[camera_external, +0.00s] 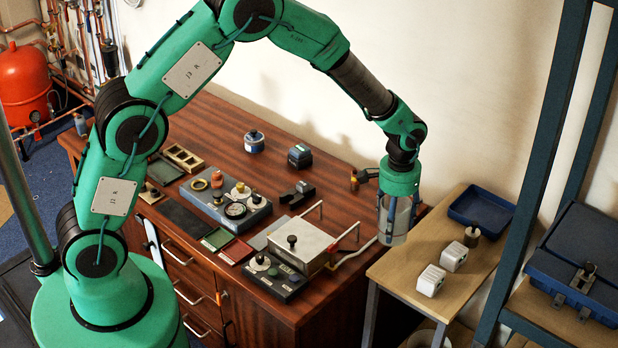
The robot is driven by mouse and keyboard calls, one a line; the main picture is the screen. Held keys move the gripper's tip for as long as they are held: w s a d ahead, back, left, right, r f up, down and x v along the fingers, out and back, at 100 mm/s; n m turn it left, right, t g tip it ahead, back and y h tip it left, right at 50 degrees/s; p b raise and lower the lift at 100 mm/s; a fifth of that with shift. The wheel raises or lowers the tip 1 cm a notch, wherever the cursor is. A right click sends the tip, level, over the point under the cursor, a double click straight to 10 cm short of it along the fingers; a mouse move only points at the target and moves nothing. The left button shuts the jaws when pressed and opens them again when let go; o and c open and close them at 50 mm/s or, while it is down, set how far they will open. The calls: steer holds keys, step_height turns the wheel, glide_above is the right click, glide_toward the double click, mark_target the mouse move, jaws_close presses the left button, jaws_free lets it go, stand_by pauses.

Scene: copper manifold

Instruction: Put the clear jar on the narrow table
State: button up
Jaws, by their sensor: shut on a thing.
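My gripper (397,212) points straight down at the right end of my arm and is shut on the clear jar (394,230). The jar is a see-through greyish cylinder, held upright; the fingers partly cover it. The narrow table (393,271) has a light wooden top and stands to the right of the brown desk.
The narrow table holds a blue tray (481,213), a small dark cylinder (472,237) and two white blocks (454,256) (431,280). Its left front is bare. The brown desk (235,118) carries instruments and a metal box (302,243). A blue shelf frame (532,170) stands at the right.

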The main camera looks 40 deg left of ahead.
steer(key=shift+s+d+r, duration=0.1)
steer(key=shift+s+d, duration=0.2)
steer(key=shift+s, duration=0.05)
steer(key=shift+w, duration=0.1)
steer(key=b, duration=0.3)
glide_above(439, 234)
steer(key=shift+f, duration=0.75)
steer(key=shift+f, duration=0.1)
steer(key=shift+f+b, duration=0.4)
steer(key=shift+f, duration=1.25)
steer(key=shift+f, duration=0.15)
steer(key=o, duration=1.2)
